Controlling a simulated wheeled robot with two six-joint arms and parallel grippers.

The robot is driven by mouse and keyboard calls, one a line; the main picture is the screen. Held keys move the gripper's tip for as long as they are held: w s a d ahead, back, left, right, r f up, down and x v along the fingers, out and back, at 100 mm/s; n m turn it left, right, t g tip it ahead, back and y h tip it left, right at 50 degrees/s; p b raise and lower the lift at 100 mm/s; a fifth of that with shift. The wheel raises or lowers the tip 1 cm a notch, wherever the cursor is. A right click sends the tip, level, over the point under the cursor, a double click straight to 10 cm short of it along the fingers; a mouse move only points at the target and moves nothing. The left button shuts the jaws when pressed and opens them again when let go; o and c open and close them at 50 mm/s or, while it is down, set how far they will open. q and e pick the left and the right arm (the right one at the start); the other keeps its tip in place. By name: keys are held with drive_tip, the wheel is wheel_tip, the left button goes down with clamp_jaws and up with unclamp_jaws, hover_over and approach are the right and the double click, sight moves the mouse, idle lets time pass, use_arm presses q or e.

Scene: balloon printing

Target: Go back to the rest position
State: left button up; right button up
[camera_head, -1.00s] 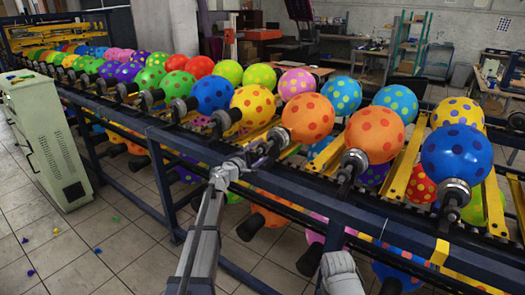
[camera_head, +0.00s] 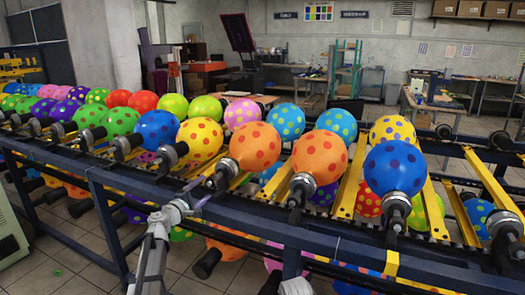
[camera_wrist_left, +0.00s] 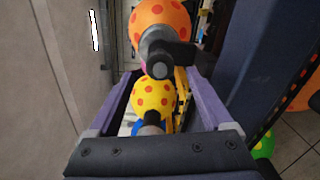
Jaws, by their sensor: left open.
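My left arm rises from the bottom of the head view, with its gripper (camera_head: 192,203) over the front rail of the balloon rack (camera_head: 75,172). In the left wrist view the gripper (camera_wrist_left: 160,82) has its two purple fingers spread apart, with nothing held between them. An orange dotted balloon (camera_wrist_left: 160,20) on its dark holder and a yellow dotted balloon (camera_wrist_left: 152,98) show ahead and between the fingers. A pale rounded part, which may belong to my other arm, shows at the bottom edge of the head view; my right gripper does not show.
Dotted balloons, such as a blue one (camera_head: 394,167), sit in a row on the rack with yellow bars (camera_head: 350,182). A pale green cabinet (camera_head: 10,235) is cut off at the left edge. Workbenches (camera_head: 440,105) stand at the back. Tiled floor (camera_head: 50,275) lies in front.

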sight(209, 185)
use_arm(q)
drive_tip(key=x, duration=0.6)
drive_tip(key=shift+w, duration=0.25)
drive_tip(key=shift+s, duration=0.1)
